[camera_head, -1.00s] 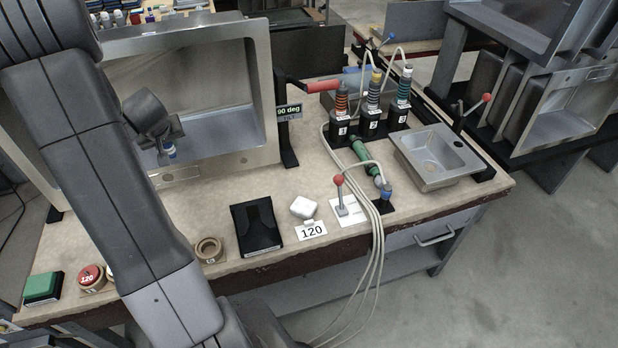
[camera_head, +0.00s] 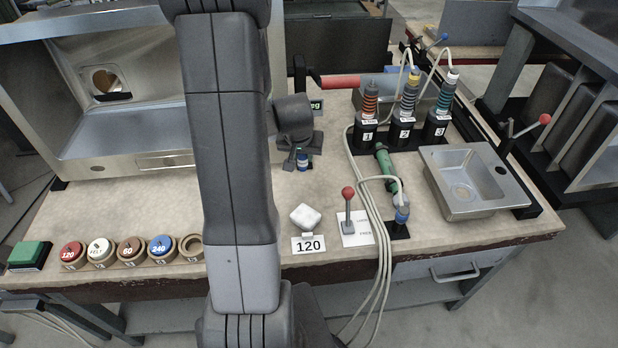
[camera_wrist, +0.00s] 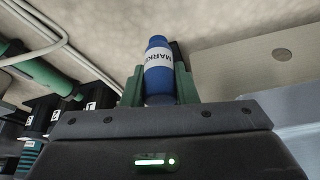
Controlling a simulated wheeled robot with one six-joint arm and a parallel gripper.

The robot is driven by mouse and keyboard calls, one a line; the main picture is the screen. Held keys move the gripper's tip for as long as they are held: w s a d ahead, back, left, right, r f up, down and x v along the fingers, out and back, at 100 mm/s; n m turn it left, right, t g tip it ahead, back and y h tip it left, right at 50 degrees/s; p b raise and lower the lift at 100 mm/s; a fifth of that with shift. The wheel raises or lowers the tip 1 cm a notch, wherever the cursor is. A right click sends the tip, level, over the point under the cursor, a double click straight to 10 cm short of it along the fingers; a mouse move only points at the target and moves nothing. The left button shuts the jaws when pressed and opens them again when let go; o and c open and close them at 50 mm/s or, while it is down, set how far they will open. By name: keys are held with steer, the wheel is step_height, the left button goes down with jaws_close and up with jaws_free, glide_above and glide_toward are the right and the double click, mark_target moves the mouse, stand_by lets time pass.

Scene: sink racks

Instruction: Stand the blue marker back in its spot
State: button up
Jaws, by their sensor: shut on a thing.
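The blue marker (camera_wrist: 158,75) has a white label reading "MARK", the rest of it cut off. In the wrist view it stands between the green fingers of my gripper (camera_wrist: 160,88), which is shut on it. In the head view my gripper (camera_head: 301,152) points down over the bench, right of the open steel cabinet, with the blue marker (camera_head: 302,162) small below it. I cannot tell whether the marker touches the bench. I cannot make out the marker's spot in these frames.
Three numbered bottles (camera_head: 405,115) in black holders and a small steel sink (camera_head: 472,180) stand at the right. Wooden rings with numbered discs (camera_head: 130,250) line the front left.

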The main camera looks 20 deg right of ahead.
mark_target(302, 170)
steer(key=shift+f+b, duration=1.55)
steer(key=shift+f, duration=2.05)
steer(key=shift+f, duration=0.1)
steer(key=shift+f, duration=0.15)
steer(key=o, duration=1)
steer(key=p+v, duration=0.2)
steer(key=v, duration=1)
steer(key=shift+r, duration=0.25)
steer(key=shift+f, duration=0.1)
